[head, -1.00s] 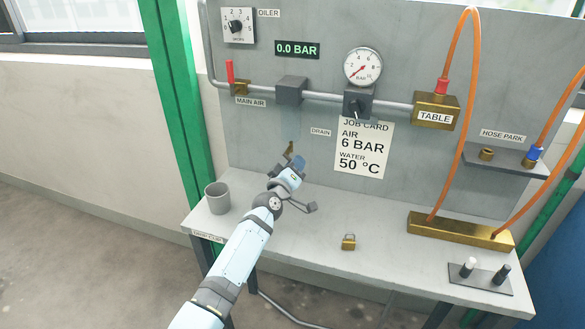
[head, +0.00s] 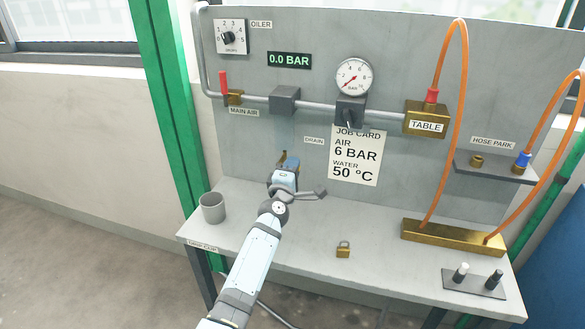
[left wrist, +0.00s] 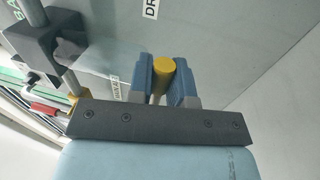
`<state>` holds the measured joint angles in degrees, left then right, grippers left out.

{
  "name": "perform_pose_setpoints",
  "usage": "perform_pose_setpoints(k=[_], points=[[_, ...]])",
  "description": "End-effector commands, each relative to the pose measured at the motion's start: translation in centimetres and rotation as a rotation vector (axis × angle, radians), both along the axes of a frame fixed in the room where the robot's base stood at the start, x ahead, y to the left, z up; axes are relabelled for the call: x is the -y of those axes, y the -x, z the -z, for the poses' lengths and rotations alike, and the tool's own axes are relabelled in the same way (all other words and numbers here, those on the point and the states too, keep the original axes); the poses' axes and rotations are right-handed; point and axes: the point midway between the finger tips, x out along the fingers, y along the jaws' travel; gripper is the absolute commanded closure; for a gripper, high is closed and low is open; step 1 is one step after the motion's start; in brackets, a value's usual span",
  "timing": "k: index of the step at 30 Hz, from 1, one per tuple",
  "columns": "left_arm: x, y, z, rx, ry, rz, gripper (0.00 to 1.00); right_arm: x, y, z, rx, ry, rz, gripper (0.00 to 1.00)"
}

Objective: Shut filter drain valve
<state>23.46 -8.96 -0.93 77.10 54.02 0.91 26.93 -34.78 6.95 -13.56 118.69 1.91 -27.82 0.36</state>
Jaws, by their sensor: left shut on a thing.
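The brass-yellow filter drain valve (head: 282,156) is on the grey panel, left of the DRAIN label (head: 314,140). My left gripper (head: 288,163) reaches up to it from the front and largely hides it in the head view. In the left wrist view, the round yellow end of the drain valve (left wrist: 164,67) lies between the two blue fingers of the gripper (left wrist: 163,84), which are shut on it. The head view is too small to tell the valve's setting. My right gripper is not in view.
A grey cup (head: 212,208) stands left of my arm on the bench (head: 385,245). Above are the main air valve with a red lever (head: 223,82), a gauge (head: 353,77) and a display (head: 289,60) reading 0.0 BAR.

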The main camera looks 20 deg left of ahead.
Motion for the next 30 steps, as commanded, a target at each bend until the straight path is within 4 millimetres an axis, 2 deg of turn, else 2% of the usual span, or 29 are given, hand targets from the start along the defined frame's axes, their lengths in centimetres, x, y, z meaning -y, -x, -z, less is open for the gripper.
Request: perform_pose_setpoints(k=[17, 18, 20, 21, 30], points=[[0.03, 0.02, -0.05, -0.002, 0.033, 0.001, 1.0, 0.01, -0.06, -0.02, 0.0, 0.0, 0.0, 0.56], [0.03, 0.02, -0.05, -0.002, 0.033, 0.001, 0.74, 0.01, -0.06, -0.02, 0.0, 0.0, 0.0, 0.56], [0.03, 0.02, -0.06, -0.002, 0.033, 0.001, 0.6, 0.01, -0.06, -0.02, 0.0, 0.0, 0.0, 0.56], [0.03, 0.01, -0.07, -0.002, 0.033, 0.0, 0.57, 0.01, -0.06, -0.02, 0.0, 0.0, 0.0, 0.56], [0.02, 0.01, -0.08, -0.001, 0.032, 0.0, 0.57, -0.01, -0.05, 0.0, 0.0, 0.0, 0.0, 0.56]])
